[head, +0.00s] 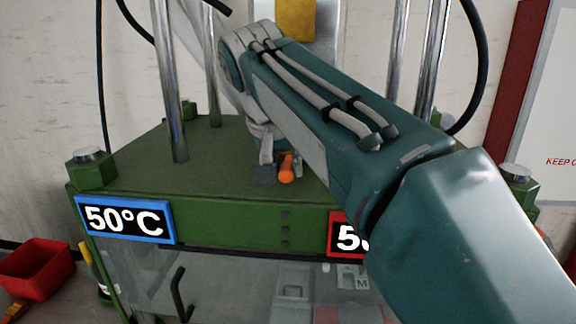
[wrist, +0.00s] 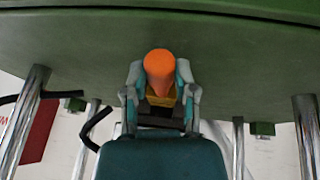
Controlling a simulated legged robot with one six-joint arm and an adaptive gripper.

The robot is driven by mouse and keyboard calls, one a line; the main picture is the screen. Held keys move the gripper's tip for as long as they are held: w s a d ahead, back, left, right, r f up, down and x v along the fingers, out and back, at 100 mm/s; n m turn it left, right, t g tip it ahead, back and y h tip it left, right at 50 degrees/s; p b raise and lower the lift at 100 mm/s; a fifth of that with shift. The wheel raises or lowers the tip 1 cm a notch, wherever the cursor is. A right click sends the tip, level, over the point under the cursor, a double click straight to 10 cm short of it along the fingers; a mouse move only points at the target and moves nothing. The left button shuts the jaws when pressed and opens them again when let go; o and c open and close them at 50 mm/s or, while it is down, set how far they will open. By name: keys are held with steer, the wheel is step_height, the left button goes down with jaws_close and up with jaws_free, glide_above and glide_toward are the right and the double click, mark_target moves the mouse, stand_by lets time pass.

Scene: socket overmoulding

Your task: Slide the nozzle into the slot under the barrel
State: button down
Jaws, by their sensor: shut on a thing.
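The nozzle is orange and shows at my gripper's tip in the head view (head: 286,168), just above the green platen. In the wrist view the nozzle (wrist: 159,66) sits between the two grey-and-teal fingers of my gripper (wrist: 160,90), which is shut on it. The forearm hides most of the gripper in the head view. A yellow block (head: 295,18) on a pale upright part stands at the top of the head view, apart from the nozzle. It may belong to the barrel. The slot is not visible.
The green platen (head: 135,160) has steel columns (head: 168,90) rising around it. Blue-framed (head: 125,219) and red-framed (head: 343,234) temperature signs are on its front. A red bin (head: 38,270) lies at lower left. The left part of the platen top is clear.

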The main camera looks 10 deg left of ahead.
mark_target(289, 154)
steer(key=shift+w+a, duration=0.15)
steer(key=shift+w, duration=2.7)
steer(key=shift+r, duration=0.15)
steer(key=shift+w+a, duration=0.1)
steer(key=shift+w, duration=2.7)
steer(key=shift+c, duration=1.7)
jaws_free()
